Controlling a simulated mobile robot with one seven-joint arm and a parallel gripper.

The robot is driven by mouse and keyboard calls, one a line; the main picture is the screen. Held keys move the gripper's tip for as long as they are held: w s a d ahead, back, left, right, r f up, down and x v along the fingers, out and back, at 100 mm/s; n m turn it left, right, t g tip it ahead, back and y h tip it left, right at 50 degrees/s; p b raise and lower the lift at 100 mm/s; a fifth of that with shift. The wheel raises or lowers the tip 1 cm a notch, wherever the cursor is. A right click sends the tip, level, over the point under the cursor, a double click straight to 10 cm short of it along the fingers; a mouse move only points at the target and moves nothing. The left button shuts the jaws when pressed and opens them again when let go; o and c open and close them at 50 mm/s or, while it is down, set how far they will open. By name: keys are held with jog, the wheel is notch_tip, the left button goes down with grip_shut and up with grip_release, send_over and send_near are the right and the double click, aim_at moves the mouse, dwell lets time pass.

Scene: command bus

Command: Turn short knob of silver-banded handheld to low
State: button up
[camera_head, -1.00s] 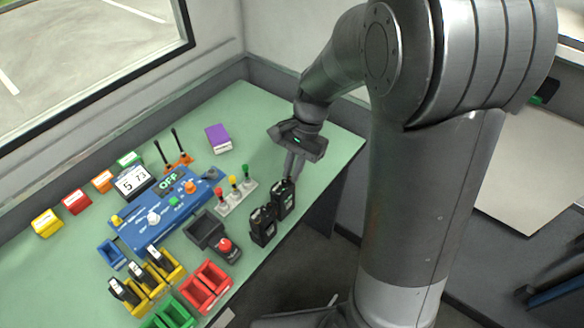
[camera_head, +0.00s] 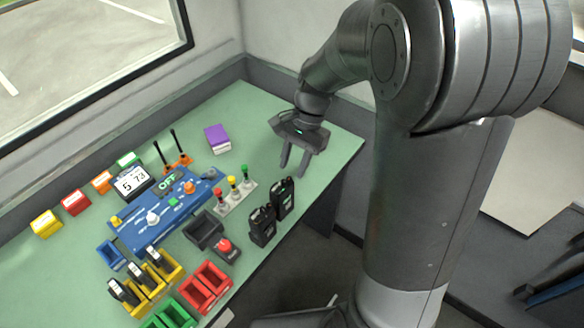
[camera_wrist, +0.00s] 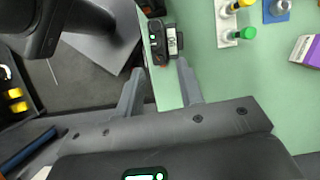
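Two black handhelds stand upright near the table's front edge: a far one (camera_head: 283,199) and a near one (camera_head: 262,226). In the wrist view the far handheld (camera_wrist: 163,43) shows a small green light and a pale strip on its side. Only a part of the other handheld (camera_wrist: 152,7) shows at the top edge. I cannot make out which one has the silver band, nor how the short knobs are set. My gripper (camera_head: 293,170) is open and empty, above and behind the far handheld, apart from it. Its two spread fingers also show in the wrist view (camera_wrist: 160,68).
A stand with red, yellow and green knobs (camera_head: 234,198) is left of the handhelds. A red-button box (camera_head: 226,248), dark tray (camera_head: 203,230), blue panel (camera_head: 150,235) and purple box (camera_head: 217,138) are on the green table. The table's far right corner is clear.

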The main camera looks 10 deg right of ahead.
jog(key=v, duration=0.8)
jog(key=shift+r, duration=0.35)
jog(key=shift+d, duration=0.1)
jog(key=s+d+r+n+t+h, duration=0.1)
jog(key=s+d+r+n+t, duration=0.1)
jog(key=s, duration=0.6)
jog(key=s+d+r+n+t+h, duration=0.2)
jog(key=s+d+r+n+t, duration=0.1)
jog(key=s+n+t, duration=0.3)
jog(key=shift+s+d+r+t, duration=0.2)
jog(key=shift+s+r+t, duration=0.25)
jog(key=shift+s, duration=0.65)
jog(key=shift+o, duration=0.5)
dwell(0.8)
